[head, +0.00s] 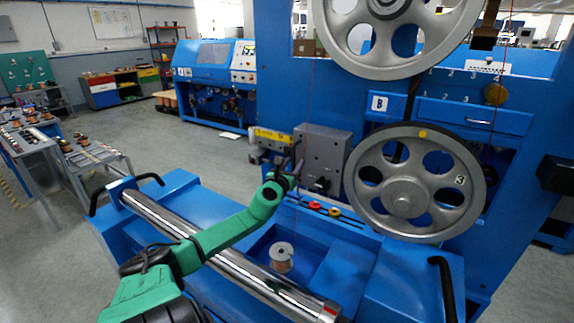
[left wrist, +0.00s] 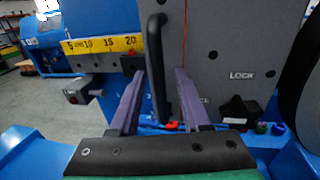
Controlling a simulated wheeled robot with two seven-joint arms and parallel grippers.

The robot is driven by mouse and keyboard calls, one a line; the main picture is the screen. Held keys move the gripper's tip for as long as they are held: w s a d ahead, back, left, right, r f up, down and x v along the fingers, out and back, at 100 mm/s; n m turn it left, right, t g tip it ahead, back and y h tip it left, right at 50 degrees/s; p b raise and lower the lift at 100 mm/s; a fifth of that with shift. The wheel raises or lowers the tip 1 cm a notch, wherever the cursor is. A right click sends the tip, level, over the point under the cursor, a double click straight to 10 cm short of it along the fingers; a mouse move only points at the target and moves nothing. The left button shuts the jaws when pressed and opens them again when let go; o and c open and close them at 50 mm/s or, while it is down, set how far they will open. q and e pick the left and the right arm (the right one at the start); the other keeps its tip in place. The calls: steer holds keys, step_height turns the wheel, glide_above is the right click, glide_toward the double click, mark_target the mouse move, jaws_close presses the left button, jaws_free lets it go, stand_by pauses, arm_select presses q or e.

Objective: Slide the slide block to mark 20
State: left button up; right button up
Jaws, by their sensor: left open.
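The slide block (head: 322,152) is a grey box right of a yellow scale (head: 272,137). In the left wrist view the slide block (left wrist: 230,62) carries a vertical black handle (left wrist: 156,55), a "LOCK" label and a black knob (left wrist: 240,110). My left gripper (head: 293,168) is in front of the block. Its purple fingers (left wrist: 160,76) are open, with the handle showing between them; contact cannot be told. My right gripper is out of view.
Large grey wheels (head: 405,185) stand to the right of the block. A steel roller (head: 225,255) crosses in front, under my left arm. A copper spool (head: 281,257) sits in the blue bed below. Red and yellow knobs (head: 315,206) lie just below the block.

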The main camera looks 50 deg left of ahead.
arm_select(q)
steer(key=v, duration=1.4)
steer(key=shift+d+p, duration=0.15)
steer(key=shift+p, duration=0.2)
steer(key=shift+s, duration=0.1)
